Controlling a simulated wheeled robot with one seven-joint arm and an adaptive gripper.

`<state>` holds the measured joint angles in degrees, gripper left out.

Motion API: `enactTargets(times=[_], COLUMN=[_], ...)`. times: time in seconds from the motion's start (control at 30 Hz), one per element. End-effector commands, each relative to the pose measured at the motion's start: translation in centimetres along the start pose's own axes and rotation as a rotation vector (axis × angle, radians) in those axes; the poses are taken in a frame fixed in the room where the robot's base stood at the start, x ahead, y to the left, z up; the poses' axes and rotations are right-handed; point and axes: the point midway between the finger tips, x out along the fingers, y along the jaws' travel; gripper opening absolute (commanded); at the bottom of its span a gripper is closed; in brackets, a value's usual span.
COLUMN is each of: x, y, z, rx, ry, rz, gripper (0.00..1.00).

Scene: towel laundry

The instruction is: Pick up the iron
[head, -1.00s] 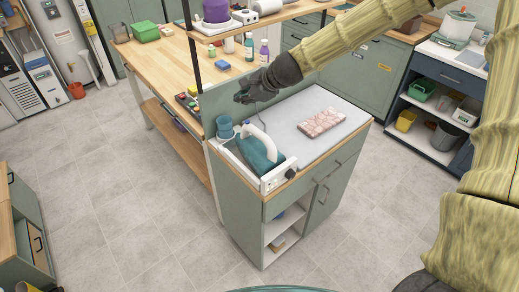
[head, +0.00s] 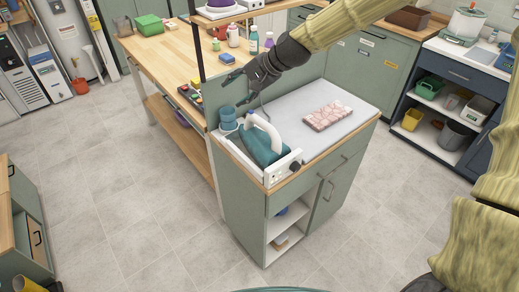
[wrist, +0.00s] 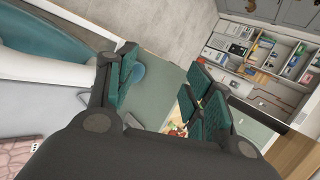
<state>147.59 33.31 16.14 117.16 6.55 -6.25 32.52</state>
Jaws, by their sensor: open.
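The iron (head: 257,150), teal with a white arched handle, rests at the left end of the cabinet top beside a white panel with a dark knob. In the wrist view part of a teal body and white handle, likely the iron (wrist: 50,46), shows at the upper left. My gripper (head: 231,85) is above and behind the iron, near the cabinet's back left corner, apart from it. Its fingers are spread and empty. In the wrist view my gripper (wrist: 165,88) shows teal pads, with the iron off to the left of them.
The cabinet's white top (head: 340,98) bears a folded pink patterned towel (head: 327,115). Blue cups (head: 228,114) stand just behind the iron. A back panel (head: 222,92) rises near my gripper. A wooden workbench (head: 160,62) with bottles lies behind. The floor in front is clear.

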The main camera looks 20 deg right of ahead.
Motion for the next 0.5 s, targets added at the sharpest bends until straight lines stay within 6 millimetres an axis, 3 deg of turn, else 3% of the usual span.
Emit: enactTargets(times=[0.23,0.5], x=[-0.3,-1.9], y=[2.9,6.3], z=[0.9,-0.6], rx=[-0.501,-1.005], ry=[-0.050,-0.075], rz=[0.127,0.330], gripper=[0.52,0.52])
